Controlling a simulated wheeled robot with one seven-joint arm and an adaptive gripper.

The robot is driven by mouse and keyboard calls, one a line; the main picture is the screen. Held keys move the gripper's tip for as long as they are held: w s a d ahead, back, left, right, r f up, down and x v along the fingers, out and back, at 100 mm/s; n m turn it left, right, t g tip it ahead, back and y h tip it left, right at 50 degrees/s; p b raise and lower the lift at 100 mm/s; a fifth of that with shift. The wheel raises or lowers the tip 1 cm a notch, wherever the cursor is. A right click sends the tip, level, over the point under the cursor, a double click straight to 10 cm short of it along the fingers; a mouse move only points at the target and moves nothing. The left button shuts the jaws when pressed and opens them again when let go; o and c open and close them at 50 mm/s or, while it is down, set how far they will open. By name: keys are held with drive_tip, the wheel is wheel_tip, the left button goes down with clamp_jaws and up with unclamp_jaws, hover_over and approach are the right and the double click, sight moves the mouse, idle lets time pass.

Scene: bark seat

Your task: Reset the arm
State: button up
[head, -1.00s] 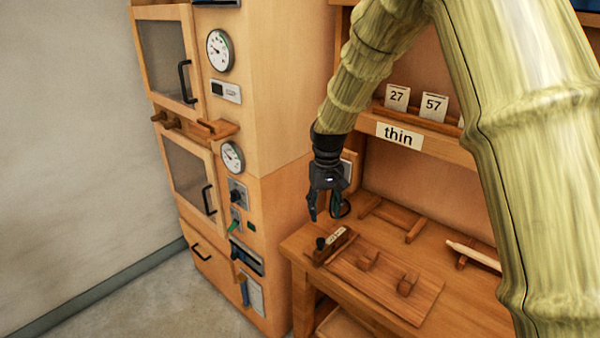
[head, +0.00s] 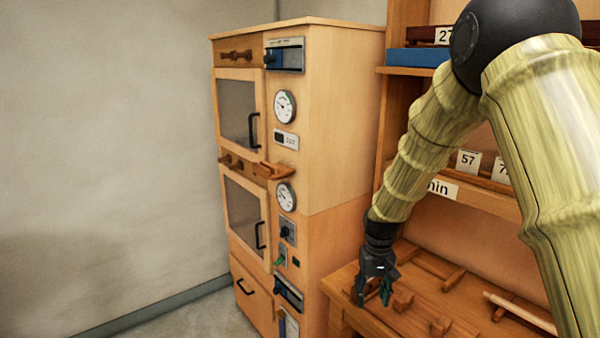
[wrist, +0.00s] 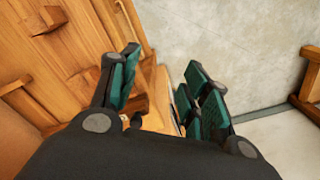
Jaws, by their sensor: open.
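My gripper (head: 372,290) hangs at the end of my bamboo-like arm, fingers pointing down. It is over the front left part of the wooden bench (head: 388,323). In the wrist view my gripper (wrist: 160,95) shows its teal finger pads spread apart. Nothing is between the pads. The wooden bench also shows at the left of the wrist view (wrist: 75,65).
A tall wooden cabinet (head: 340,130) with dials, two glazed doors and a drawer stands left of my gripper. A shelf unit (head: 470,195) with number cards stands behind the bench. Wooden pegs (head: 440,327) and a pale rod (head: 520,312) lie on the bench. Bare floor (head: 185,322) is at the lower left.

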drive_tip(key=s+d+f, duration=0.1)
drive_tip(key=s+f, duration=0.7)
drive_tip(key=f, duration=0.3)
drive_tip(key=s+d+f, duration=0.1)
drive_tip(key=s+f, duration=0.7)
drive_tip(key=f, duration=0.4)
drive_tip(key=s+f, duration=0.3)
drive_tip(key=s, duration=0.6)
drive_tip(key=s+d+f, duration=0.1)
drive_tip(key=s+f, duration=0.2)
drive_tip(key=s, duration=0.6)
drive_tip(key=s+f+m, duration=0.1)
drive_tip(key=s+f, duration=0.2)
drive_tip(key=s, duration=0.7)
drive_tip(key=shift+d+f, duration=0.3)
drive_tip(key=shift+d, duration=0.1)
